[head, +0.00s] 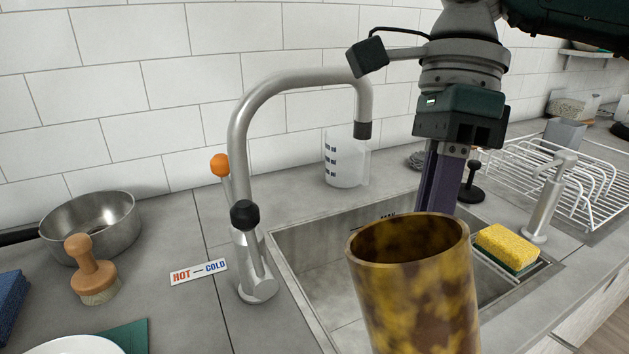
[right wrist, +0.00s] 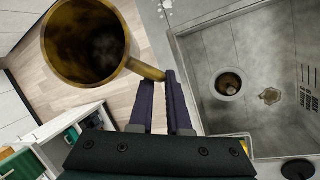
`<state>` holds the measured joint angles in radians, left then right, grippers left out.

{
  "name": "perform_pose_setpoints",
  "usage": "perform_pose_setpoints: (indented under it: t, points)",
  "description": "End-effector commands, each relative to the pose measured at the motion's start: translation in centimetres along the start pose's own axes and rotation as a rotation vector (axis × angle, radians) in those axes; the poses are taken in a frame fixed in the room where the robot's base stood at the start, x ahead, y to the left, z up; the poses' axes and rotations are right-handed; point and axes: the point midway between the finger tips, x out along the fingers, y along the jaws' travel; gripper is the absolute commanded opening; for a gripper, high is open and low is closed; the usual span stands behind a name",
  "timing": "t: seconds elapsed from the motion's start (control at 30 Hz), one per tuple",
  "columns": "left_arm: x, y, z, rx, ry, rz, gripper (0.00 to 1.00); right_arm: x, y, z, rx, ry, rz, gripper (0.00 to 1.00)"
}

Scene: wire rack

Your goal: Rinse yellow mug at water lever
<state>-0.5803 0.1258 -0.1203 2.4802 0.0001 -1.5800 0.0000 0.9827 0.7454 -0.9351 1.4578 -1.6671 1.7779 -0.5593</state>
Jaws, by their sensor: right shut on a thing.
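The yellow mug (head: 415,285) is upright, mottled with brown stains, in front of the sink in the head view. The right wrist view looks into the mug (right wrist: 85,40), which is dark brown inside. My right gripper (right wrist: 160,90) is shut on its handle (right wrist: 147,70); its purple fingers (head: 437,180) pass behind the mug in the head view. The steel faucet (head: 240,120) arches over the sink, its spout end (head: 362,130) behind and left of the mug. A lever with a black knob (head: 244,214) and one with an orange knob (head: 220,165) are at its base. No water stream shows. My left gripper is out of view.
The sink (head: 300,250) lies below the mug; its drain (right wrist: 229,84) shows in the right wrist view. A sponge (head: 507,247), soap dispenser (head: 545,205) and wire rack (head: 600,185) stand right. A measuring jug (head: 346,165) is behind; a pot (head: 90,220) and brush (head: 90,270) are left.

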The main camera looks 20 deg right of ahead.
Motion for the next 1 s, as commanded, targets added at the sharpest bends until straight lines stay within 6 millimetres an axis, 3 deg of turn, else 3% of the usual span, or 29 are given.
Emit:
perform_pose_setpoints:
  t: [0.1,0.7,1.0]
  points:
    - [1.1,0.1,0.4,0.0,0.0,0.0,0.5,1.9,-1.2,-1.7,0.273,-0.084,-0.028,0.0]
    - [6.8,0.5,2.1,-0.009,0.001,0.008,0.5,8.2,-7.5,-11.1,1.689,-0.58,-0.179,0.0]
    - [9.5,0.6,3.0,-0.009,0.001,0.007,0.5,9.9,-9.9,-14.9,2.203,-0.797,-0.223,0.0]
